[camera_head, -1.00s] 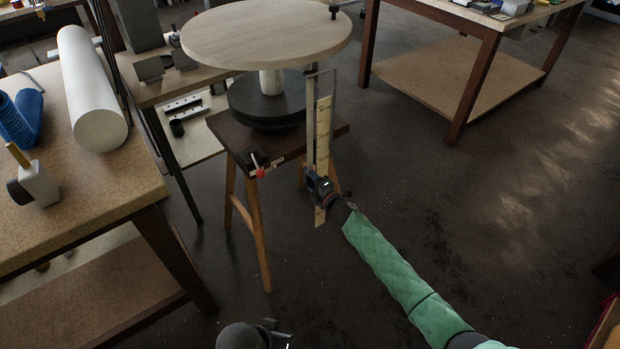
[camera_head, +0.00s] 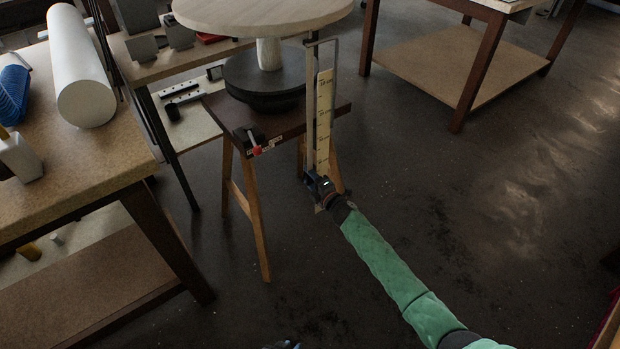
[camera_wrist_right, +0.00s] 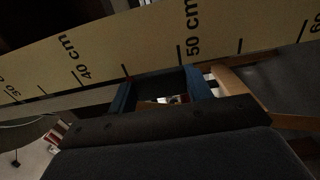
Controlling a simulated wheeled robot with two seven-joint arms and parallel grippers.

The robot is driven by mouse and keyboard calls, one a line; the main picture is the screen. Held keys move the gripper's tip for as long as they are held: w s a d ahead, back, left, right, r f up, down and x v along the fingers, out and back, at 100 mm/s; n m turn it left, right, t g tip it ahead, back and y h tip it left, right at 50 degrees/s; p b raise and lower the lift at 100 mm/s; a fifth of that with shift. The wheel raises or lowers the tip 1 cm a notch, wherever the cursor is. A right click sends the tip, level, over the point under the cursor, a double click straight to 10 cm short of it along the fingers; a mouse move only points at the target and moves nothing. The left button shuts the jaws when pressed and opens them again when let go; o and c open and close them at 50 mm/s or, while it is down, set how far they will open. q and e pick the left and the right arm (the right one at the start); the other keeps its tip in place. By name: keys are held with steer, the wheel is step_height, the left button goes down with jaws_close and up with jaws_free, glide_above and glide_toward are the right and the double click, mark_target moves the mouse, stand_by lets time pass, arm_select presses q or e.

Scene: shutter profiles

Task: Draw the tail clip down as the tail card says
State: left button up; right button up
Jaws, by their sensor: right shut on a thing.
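A yellow measuring scale (camera_head: 324,115) with black cm marks hangs upright beside a grey metal rail (camera_head: 309,110) at the stand's right side. My right gripper (camera_head: 318,186) is at the scale's lower part, shut on a dark piece, likely the tail clip, mostly hidden by the fingers. In the right wrist view my gripper's blue fingers (camera_wrist_right: 160,92) are beside the scale (camera_wrist_right: 140,48), a little to the 40 cm side of the 50 cm mark. My left gripper (camera_head: 283,345) barely shows at the bottom edge; its jaws cannot be made out. I cannot make out a tail card.
A round wooden top (camera_head: 262,12) stands on a dark round base on a wooden stand (camera_head: 228,118). A red-tipped clamp-like piece (camera_head: 256,150) is on the stand's front edge. A workbench (camera_head: 75,165) with a white roll is at left.

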mark_target(311, 180)
steer(key=shift+f, duration=0.15)
arm_select(q)
steer(key=shift+f, duration=0.3)
steer(key=shift+s, duration=0.2)
arm_select(e)
steer(key=o, duration=1.4)
steer(key=v, duration=0.6)
arm_select(q)
steer(key=shift+w+f, duration=0.15)
steer(key=shift+f, duration=0.15)
arm_select(e)
steer(key=shift+v, duration=0.85)
arm_select(q)
steer(key=shift+a, duration=0.2)
